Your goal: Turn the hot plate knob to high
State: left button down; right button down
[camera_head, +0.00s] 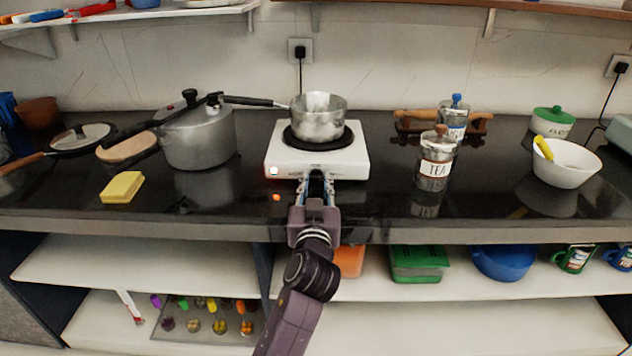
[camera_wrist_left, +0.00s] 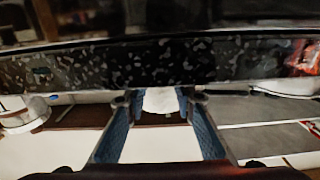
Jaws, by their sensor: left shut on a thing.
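The white hot plate (camera_head: 283,157) with a black burner (camera_head: 352,140) stands on the dark counter, in the middle of the head view. A metal saucepan (camera_head: 322,122) sits on the burner. My left gripper (camera_head: 316,183) is at the front face of the hot plate, its fingers closed around the knob. The fingers largely hide the knob in the head view, so its setting cannot be read. In the left wrist view a small white piece, apparently the knob (camera_wrist_left: 160,100), shows between the blue fingers of my left gripper (camera_wrist_left: 159,108). My right gripper is not in view.
A pressure cooker (camera_head: 200,136) stands left of the hot plate, with the saucepan's handle (camera_head: 250,101) reaching toward it. A yellow sponge (camera_head: 122,187) lies at front left. A tea jar (camera_head: 437,160) and a white bowl (camera_head: 567,165) stand to the right.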

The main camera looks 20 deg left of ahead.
pick_arm(q)
jog(key=c, duration=1.9)
grip_release()
